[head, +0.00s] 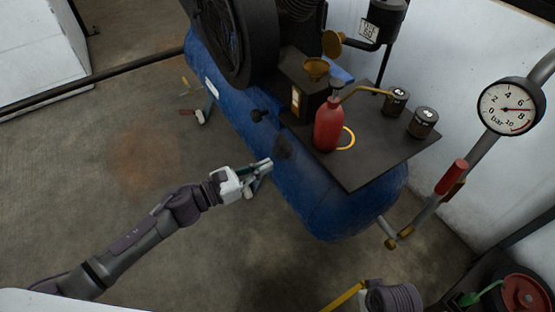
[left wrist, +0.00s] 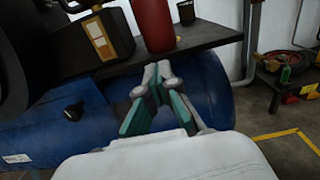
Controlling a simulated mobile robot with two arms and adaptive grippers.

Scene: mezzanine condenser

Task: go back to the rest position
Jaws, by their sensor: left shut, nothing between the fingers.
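My left gripper (head: 266,165) reaches in from the left, at the near side of the blue compressor tank (head: 310,195). Its fingertips (left wrist: 157,72) are together in the left wrist view, with nothing between them. In that view they show in front of the tank and below the edge of the dark shelf plate (left wrist: 215,38). I cannot tell whether they touch the tank. My right gripper does not show.
On the plate stand a red oil can (head: 328,125), a dark box with a brass funnel (head: 316,69) and two dark tins (head: 423,122). A pressure gauge (head: 508,107) on a pipe is at the right. The floor (head: 130,165) left of the tank is largely clear.

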